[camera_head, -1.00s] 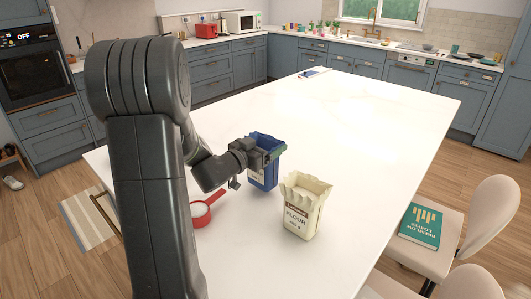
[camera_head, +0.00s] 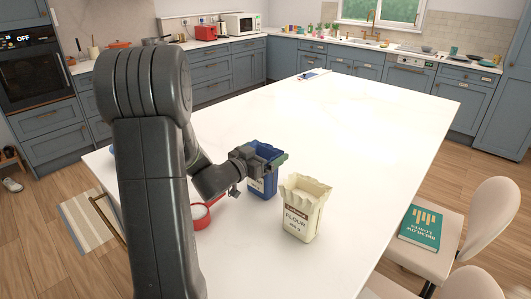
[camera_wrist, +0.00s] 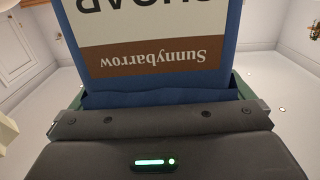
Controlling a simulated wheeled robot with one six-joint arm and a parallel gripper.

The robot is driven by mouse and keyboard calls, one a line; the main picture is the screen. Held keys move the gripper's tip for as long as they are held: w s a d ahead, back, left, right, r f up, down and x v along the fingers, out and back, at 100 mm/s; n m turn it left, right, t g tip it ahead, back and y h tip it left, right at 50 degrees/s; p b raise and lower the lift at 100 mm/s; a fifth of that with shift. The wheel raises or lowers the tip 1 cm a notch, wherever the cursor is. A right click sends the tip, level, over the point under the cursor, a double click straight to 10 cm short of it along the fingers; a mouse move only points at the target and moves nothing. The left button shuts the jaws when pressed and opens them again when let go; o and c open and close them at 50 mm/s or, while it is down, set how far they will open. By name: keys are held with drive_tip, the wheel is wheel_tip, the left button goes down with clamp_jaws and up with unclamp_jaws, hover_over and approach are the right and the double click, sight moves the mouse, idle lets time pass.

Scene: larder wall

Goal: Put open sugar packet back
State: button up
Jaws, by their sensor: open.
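The open sugar packet (camera_head: 264,184) is blue and stands upright on the white worktop, its top open. In the wrist view its label (camera_wrist: 150,55) shows upside down, with "Sunnybarrow" on a brown band. My gripper (camera_head: 266,160) is at the packet's upper part, with its jaws open around it. In the wrist view the green fingers show at both sides of the packet, near its edges. Any gap between fingers and packet is too small to tell. The packet's far side is hidden.
A cream flour packet (camera_head: 302,212), open at the top, stands close to the right of the sugar packet. A red scoop (camera_head: 203,215) lies to the left, partly hidden by my arm. The worktop (camera_head: 350,130) beyond is largely clear. A chair with a teal book (camera_head: 420,226) stands at the right.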

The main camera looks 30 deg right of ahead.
drive_tip(key=b+v, duration=0.1)
drive_tip(key=v, duration=1.1)
drive_tip(key=shift+r, duration=0.15)
drive_tip(key=shift+a, duration=0.1)
